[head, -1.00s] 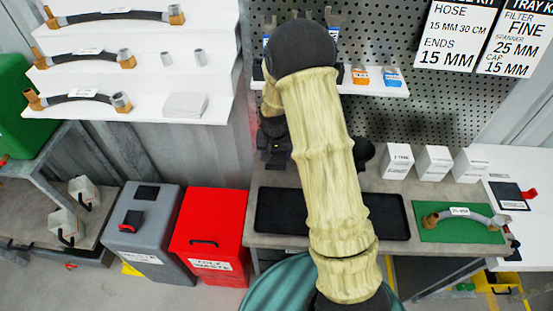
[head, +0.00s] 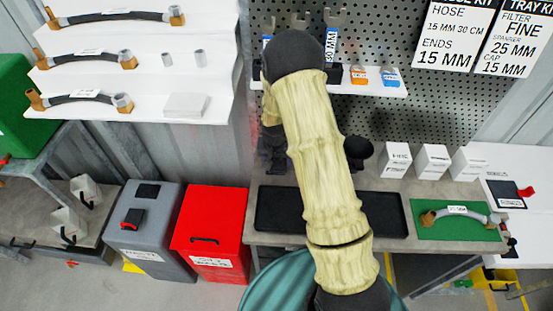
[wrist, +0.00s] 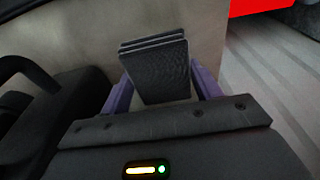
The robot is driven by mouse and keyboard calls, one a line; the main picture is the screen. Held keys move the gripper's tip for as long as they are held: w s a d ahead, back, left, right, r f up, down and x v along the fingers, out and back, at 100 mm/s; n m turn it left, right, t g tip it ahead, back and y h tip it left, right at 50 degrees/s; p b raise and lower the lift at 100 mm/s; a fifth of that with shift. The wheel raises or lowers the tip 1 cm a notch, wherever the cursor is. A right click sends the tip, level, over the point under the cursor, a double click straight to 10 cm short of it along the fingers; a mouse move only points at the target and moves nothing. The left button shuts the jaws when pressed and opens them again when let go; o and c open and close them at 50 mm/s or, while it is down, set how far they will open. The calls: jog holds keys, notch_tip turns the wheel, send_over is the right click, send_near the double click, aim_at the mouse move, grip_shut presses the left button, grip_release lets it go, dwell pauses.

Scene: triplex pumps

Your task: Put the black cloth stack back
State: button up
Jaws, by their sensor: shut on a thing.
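The black cloth stack (wrist: 158,72) shows in the wrist view as a few dark, flat layers with lighter edges. It stands between the purple fingers of my gripper (wrist: 160,92), which is shut on it. In the head view my gripper and the stack are hidden behind my own arm. A pale tan surface is behind the stack in the wrist view; I cannot tell whether the stack touches it.
A black tray (head: 277,211) lies on the grey bench. A red waste bin (head: 210,228) and a grey bin (head: 143,238) stand to its left. White boxes (head: 432,160) and a green mat (head: 432,233) with a hose are to the right. White shelves (head: 140,61) are upper left.

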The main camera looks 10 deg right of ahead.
aim_at(276, 165)
jog(key=o, duration=1)
jog(key=shift+f, duration=0.1)
jog(key=shift+o, duration=0.2)
notch_tip(276, 165, up, 12)
jog(key=s+b, duration=0.1)
jog(key=shift+s+a, duration=0.35)
jog(key=s+r+n, duration=0.1)
jog(key=s+r, duration=0.2)
jog(key=s, duration=0.6)
jog(key=s+r+n+t, duration=0.1)
jog(key=s+r, duration=0.3)
jog(key=s, duration=0.6)
jog(key=shift+d+n+y, duration=0.3)
jog(key=shift+d+n, duration=0.05)
jog(key=shift+n, duration=0.45)
